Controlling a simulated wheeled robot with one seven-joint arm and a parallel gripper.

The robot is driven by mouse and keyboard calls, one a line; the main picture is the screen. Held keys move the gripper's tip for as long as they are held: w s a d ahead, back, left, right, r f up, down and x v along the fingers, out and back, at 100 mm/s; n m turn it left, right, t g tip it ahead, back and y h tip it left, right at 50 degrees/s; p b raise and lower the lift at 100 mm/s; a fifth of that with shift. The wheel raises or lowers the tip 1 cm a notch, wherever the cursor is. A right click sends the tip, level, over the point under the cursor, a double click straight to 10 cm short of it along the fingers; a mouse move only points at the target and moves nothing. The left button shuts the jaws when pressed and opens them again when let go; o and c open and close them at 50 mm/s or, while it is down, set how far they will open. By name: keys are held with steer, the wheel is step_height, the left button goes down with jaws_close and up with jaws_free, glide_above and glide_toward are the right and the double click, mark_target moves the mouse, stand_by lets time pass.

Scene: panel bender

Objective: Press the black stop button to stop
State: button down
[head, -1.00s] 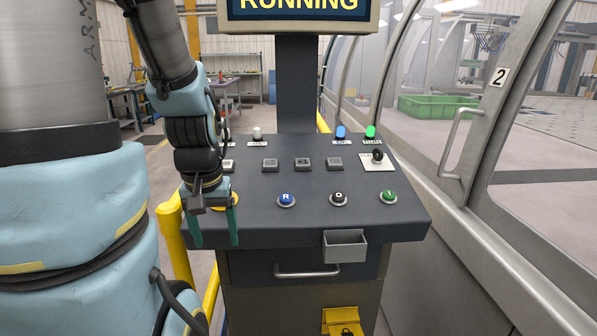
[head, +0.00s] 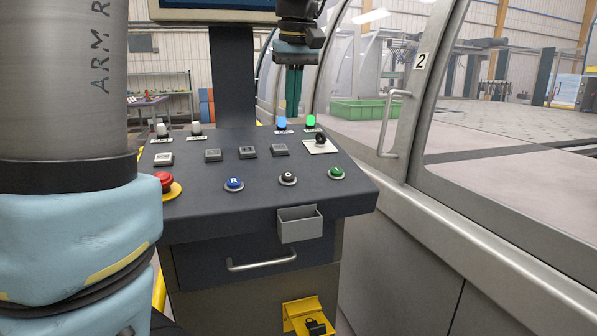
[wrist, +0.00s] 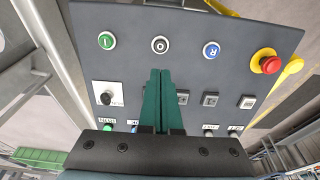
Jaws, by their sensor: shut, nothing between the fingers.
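The black stop button (head: 288,179) sits on the sloped control panel (head: 215,180), between the blue R button (head: 234,184) and the green button (head: 336,173). It also shows in the wrist view (wrist: 160,45), marked O, just beyond the fingertips in the picture. My gripper (head: 289,112) is above the back part of the panel, fingers pointing down, shut and empty. In the wrist view its green fingers (wrist: 162,72) lie side by side. The fingers are apart from the stop button. The green lamp (head: 311,121) is lit at the panel's back edge, with a lit blue lamp (head: 281,122) beside it.
A red emergency stop (head: 164,181) on a yellow base is at the panel's left. A black selector knob (head: 320,139) and several grey square buttons stand behind the front row. The machine's glazed guard with a handle (head: 391,122) rises at the right. A grey box (head: 299,223) hangs in front.

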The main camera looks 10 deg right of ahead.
mark_target(289, 175)
steer(key=shift+d, duration=0.1)
steer(key=p+x, duration=0.2)
steer(key=x, duration=1.2)
steer(key=shift+p, duration=0.4)
